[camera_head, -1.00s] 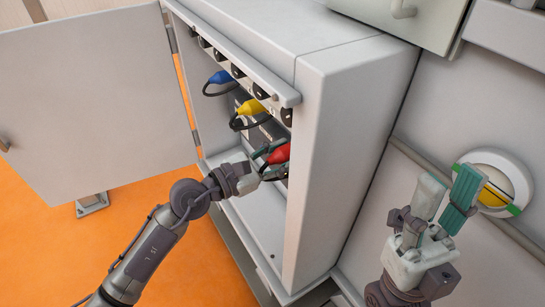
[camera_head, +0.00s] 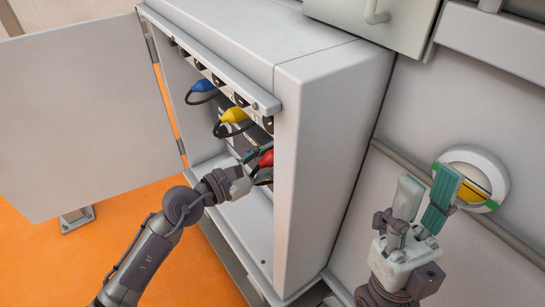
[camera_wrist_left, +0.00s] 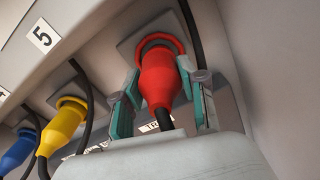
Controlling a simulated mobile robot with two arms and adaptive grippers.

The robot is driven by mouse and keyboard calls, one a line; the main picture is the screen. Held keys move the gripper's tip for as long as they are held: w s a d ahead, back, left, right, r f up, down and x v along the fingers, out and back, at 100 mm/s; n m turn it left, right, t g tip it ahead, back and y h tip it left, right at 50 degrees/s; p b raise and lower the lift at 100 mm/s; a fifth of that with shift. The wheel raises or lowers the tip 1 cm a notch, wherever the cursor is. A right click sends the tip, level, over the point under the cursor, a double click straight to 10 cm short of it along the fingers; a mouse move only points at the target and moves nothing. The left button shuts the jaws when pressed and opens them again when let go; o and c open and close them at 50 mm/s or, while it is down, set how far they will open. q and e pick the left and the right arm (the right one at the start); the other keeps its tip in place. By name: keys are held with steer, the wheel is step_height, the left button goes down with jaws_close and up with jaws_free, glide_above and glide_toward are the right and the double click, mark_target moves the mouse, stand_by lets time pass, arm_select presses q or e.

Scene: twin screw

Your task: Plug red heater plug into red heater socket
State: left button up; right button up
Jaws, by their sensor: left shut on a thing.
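The red heater plug (camera_head: 267,159) is inside the cabinet, partly hidden by my left gripper (camera_head: 258,156) and the cabinet's side wall. In the left wrist view, the red plug (camera_wrist_left: 160,82) is between the two teal fingers of my left gripper (camera_wrist_left: 163,88), which is shut on it. Its front end is at the red ring of the red heater socket (camera_wrist_left: 160,40) on the panel. I cannot tell whether it is fully seated. My right gripper (camera_head: 425,197) is open and empty, outside the cabinet on the right.
The yellow plug (camera_head: 234,116) and blue plug (camera_head: 203,86) sit in the same row, with black cables. The cabinet side wall (camera_head: 330,150) stands close right of my left gripper. The cabinet door (camera_head: 80,120) is open. A round yellow-and-green switch (camera_head: 470,178) is behind my right gripper.

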arm_select(q)
steer(key=shift+w+d+p, duration=0.3)
steer(key=shift+d+p, duration=0.1)
steer(key=shift+p, duration=0.05)
stand_by(0.9)
steer(key=o, duration=1.1)
steer(key=shift+o, duration=0.2)
steer(key=v, duration=1.2)
